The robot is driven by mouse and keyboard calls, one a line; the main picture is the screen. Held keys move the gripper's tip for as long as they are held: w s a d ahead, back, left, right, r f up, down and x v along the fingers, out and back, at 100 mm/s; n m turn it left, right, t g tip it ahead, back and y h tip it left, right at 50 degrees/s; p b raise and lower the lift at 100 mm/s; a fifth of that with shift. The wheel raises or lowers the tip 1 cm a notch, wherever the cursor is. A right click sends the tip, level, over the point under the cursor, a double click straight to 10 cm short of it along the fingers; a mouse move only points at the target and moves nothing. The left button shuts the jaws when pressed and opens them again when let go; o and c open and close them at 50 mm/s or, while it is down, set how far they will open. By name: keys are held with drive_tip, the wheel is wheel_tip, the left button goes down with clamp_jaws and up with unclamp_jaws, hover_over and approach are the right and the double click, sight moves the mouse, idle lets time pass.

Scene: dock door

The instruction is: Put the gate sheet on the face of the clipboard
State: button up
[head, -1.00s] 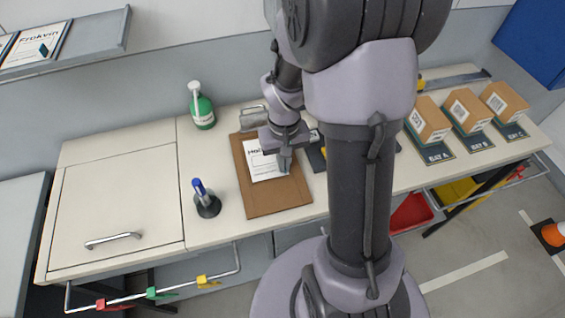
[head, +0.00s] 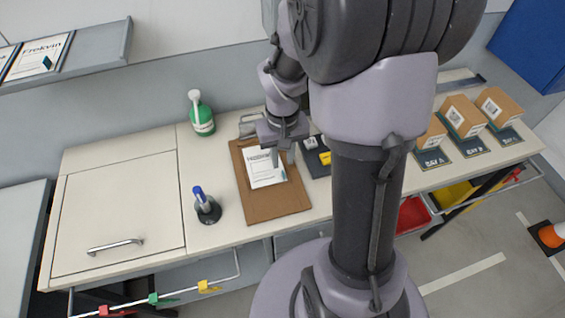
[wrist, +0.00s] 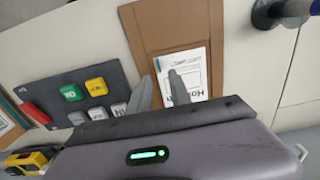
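The gate sheet (head: 265,178), white with dark print, lies on the face of the brown clipboard (head: 278,206), towards its upper half and inside its edges. In the wrist view the sheet (wrist: 187,60) lies on the clipboard (wrist: 160,25), its lower part hidden by my gripper. My gripper (head: 282,156) is just over the sheet's upper right part, its two fingers apart. In the wrist view my gripper (wrist: 161,80) has one finger over the sheet and one beside it, with nothing held between them. The clipboard's metal clip (head: 247,125) is partly hidden by my arm.
A dark mat with coloured blocks (wrist: 68,92) lies right beside the clipboard. A pen in a round stand (head: 206,206) is to its left, a green bottle (head: 202,115) behind. Boxes (head: 462,115) stand at the right. The bench's left part (head: 120,210) is clear.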

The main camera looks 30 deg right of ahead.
drive_tip(key=s+a+r+t+p, duration=0.1)
drive_tip(key=a+r, duration=0.2)
drive_tip(key=r, duration=0.4)
drive_tip(key=s+a+r+t+p, duration=0.1)
drive_tip(key=a+r, duration=0.1)
drive_tip(key=r, duration=0.5)
drive_tip(key=s+a+r+m+t+y, duration=0.15)
drive_tip(key=s+a+r+t, duration=0.25)
drive_tip(key=s+a+r, duration=0.45)
wheel_tip(320, 180, down, 13)
drive_tip(key=a+b, duration=0.1)
drive_tip(key=b, duration=1)
drive_tip(key=shift+s+r, duration=0.15)
drive_tip(key=shift+s, duration=0.3)
drive_tip(key=shift+y, duration=0.25)
drive_tip(key=shift+c, duration=0.2)
